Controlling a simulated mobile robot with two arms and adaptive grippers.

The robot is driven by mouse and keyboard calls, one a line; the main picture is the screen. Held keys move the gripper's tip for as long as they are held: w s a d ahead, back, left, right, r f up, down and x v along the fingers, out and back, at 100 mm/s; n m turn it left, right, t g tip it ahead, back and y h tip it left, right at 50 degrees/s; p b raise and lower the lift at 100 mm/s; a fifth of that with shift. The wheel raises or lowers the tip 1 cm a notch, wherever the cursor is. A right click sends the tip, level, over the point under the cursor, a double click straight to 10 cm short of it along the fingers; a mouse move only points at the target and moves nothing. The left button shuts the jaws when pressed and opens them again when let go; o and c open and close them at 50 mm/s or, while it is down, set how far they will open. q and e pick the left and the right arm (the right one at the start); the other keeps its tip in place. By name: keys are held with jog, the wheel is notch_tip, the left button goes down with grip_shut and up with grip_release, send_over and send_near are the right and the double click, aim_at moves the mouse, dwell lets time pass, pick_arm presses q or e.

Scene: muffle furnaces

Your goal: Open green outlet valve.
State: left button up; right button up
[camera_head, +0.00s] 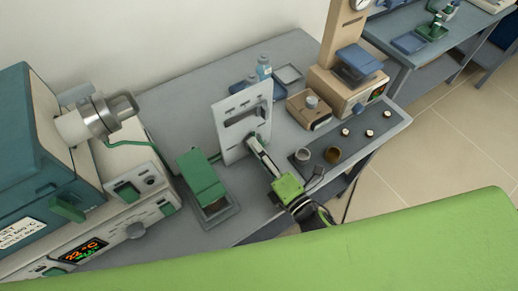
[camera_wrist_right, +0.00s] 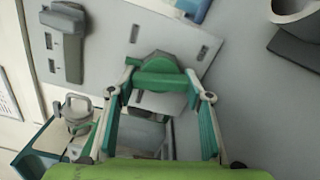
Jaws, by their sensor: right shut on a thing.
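The green outlet valve (camera_wrist_right: 166,78) is a green handle on a pale upright panel (camera_wrist_right: 187,36) with slots. In the wrist view it lies between the two fingertips of my right gripper (camera_wrist_right: 162,84). The fingers, with green pads, are shut on the handle from both sides. In the head view the right gripper (camera_head: 256,147) reaches up to the lower front of the white panel (camera_head: 229,139) and mostly hides the valve. The handle's turn angle is hard to tell. My left gripper is not in view.
A furnace with a lit display (camera_head: 84,250) stands at left. A green box (camera_head: 202,178) sits on the grey bench (camera_head: 180,110) left of the panel.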

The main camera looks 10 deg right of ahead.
jog(key=shift+r+m+p, duration=0.1)
jog(key=shift+m+p, duration=0.3)
jog(key=shift+m, duration=1.2)
jog(key=o, duration=1.1)
jog(key=v, duration=1.2)
jog(key=shift+d, duration=0.1)
